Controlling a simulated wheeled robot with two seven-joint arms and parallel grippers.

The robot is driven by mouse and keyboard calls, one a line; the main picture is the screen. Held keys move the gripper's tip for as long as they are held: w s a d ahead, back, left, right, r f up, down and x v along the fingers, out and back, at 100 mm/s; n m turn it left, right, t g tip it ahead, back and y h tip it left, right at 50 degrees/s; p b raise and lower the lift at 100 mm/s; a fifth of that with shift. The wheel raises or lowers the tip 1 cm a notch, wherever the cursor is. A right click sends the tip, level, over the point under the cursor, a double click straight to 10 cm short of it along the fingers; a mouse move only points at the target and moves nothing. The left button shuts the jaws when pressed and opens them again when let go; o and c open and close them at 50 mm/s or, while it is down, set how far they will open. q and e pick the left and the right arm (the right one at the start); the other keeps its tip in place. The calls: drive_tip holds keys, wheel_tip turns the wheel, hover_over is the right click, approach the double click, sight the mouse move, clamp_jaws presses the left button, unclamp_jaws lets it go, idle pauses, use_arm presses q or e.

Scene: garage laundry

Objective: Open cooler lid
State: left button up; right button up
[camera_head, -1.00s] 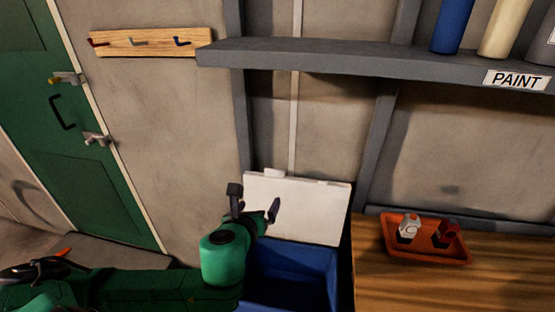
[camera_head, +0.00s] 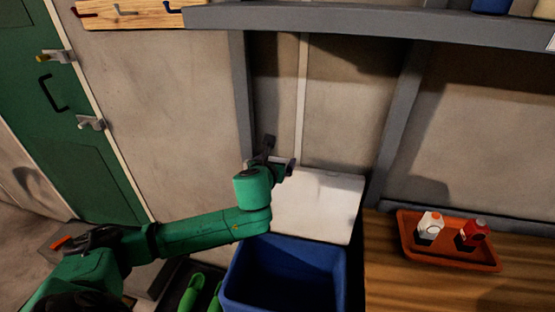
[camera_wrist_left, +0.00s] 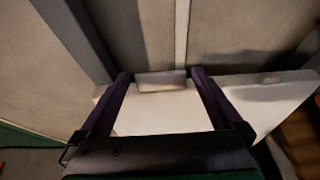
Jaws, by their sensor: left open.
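The blue cooler (camera_head: 240,283) stands on the floor at the lower middle of the head view, with its inside open to view. Its white lid (camera_head: 318,212) is raised at the back, leaning near the wall. My left gripper (camera_head: 280,158) is at the lid's upper left corner in the head view. In the left wrist view the open fingers (camera_wrist_left: 162,78) frame the white lid (camera_wrist_left: 165,118) and a small pale tab (camera_wrist_left: 161,82) on its edge. I cannot tell whether the fingers touch the lid. My right gripper is out of view.
A wooden bench (camera_head: 400,285) stands right of the cooler, holding an orange tray (camera_head: 470,262) with a white bottle (camera_head: 430,225) and a red bottle (camera_head: 471,235). A grey shelf (camera_head: 350,22) runs above. A green door (camera_head: 70,130) is at left. Green shoes (camera_head: 193,292) lie left of the cooler.

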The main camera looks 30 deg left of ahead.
use_arm(q)
drive_tip(key=shift+w+a+f, duration=0.15)
drive_tip(key=shift+w+f, duration=0.15)
drive_tip(key=shift+w, duration=0.3)
clamp_jaws()
drive_tip(key=shift+s+f, duration=0.1)
drive_tip(key=shift+s, duration=0.1)
drive_tip(key=shift+s+d+t+b, duration=0.25)
drive_tip(key=shift+s+b, duration=0.1)
drive_tip(key=shift+s, duration=0.25)
drive_tip(key=shift+s+d+t+b, duration=0.1)
drive_tip(key=shift+s+t+b, duration=0.2)
drive_tip(key=shift+s, duration=0.3)
drive_tip(key=p+v, duration=0.1)
drive_tip(key=v, duration=0.2)
drive_tip(key=shift+s+d, duration=0.1)
drive_tip(key=shift+s, duration=0.15)
drive_tip(key=shift+c, duration=0.4)
unclamp_jaws()
drive_tip(key=shift+w+f, duration=0.15)
drive_tip(key=shift+w, duration=0.05)
drive_tip(key=shift+o, duration=0.4)
drive_tip(key=shift+w, duration=0.15)
drive_tip(key=p+v, duration=0.6)
drive_tip(key=v, duration=0.8)
drive_tip(key=shift+s, duration=0.3)
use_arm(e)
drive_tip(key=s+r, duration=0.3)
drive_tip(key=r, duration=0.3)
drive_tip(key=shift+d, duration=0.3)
